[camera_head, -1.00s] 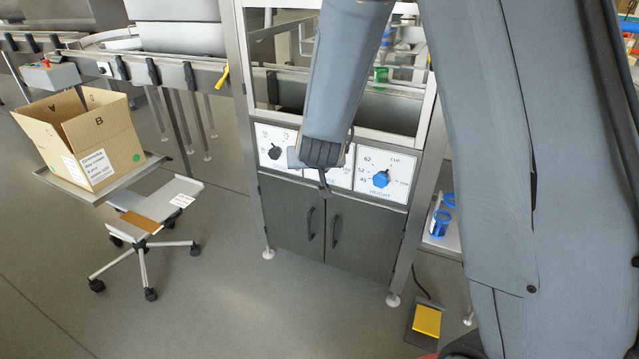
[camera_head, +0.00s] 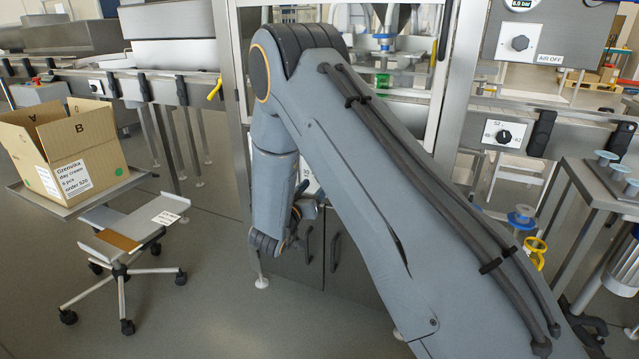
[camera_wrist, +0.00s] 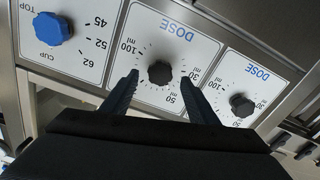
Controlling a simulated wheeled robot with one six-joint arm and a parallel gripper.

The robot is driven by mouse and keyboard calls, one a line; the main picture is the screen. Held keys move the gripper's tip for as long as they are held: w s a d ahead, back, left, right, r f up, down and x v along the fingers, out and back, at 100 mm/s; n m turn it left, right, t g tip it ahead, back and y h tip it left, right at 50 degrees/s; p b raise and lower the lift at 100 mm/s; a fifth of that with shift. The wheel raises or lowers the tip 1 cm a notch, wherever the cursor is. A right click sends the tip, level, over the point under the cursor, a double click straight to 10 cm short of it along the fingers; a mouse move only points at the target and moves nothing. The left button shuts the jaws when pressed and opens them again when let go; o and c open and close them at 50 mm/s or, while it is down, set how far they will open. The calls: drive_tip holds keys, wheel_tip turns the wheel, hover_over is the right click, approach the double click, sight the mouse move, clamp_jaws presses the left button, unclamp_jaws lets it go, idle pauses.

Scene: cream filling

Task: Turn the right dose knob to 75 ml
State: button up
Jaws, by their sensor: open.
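In the wrist view the dose panels appear upside down. The right dose knob (camera_wrist: 160,72), dark and lobed, sits in the middle panel, with 30, 50 and 100 ml marks around it. I cannot read where it points. My gripper (camera_wrist: 160,79) is open, its two black fingers apart on either side of this knob. I cannot tell whether they touch it. The other dose knob (camera_wrist: 242,105) is to the picture's right. In the head view my arm hides the dose knobs and most of the panel.
The blue height knob (camera_wrist: 52,29) is on the panel at the wrist view's left. In the head view, a cardboard box (camera_head: 75,150) rests on a stand at left, and a yellow-handled part (camera_head: 535,250) and a side table (camera_head: 600,180) are at right.

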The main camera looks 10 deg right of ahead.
drive_tip(key=shift+x, duration=1.95)
drive_tip(key=c, duration=1)
drive_tip(key=shift+c, duration=0.2)
drive_tip(key=shift+m, duration=0.4)
drive_tip(key=shift+a+m+b, duration=0.1)
drive_tip(key=shift+m+b, duration=0.25)
drive_tip(key=shift+m, duration=6.55)
